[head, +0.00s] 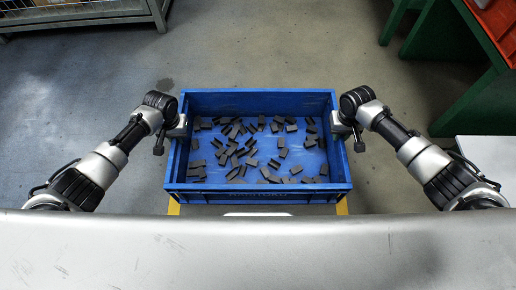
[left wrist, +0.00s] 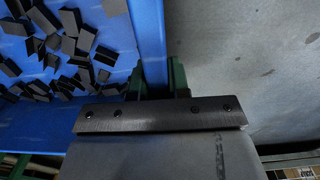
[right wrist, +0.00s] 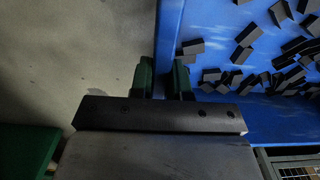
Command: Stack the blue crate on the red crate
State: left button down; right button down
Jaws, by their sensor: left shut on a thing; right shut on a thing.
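The blue crate (head: 258,187) is in front of me in the head view, with many dark stamped parts lying loose inside. My left gripper (head: 182,126) is shut on its left wall, and my right gripper (head: 339,125) is shut on its right wall. In the left wrist view the blue wall (left wrist: 150,40) runs between the green fingers. In the right wrist view the green fingers sit at the crate's wall (right wrist: 168,38). A red thing, likely the red crate (head: 497,22), is cut off at the top right corner.
A green table or frame (head: 480,95) stands at the right, under the red thing. A grey metal rack or wire cage (head: 80,20) stands at the top left. Yellow bars (head: 342,207) show below the crate. The grey floor (head: 270,45) beyond the crate is clear.

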pick_arm(q)
jog(key=shift+w+r, duration=0.1)
jog(key=shift+r, duration=0.2)
pick_arm(e)
jog(key=shift+r, duration=0.3)
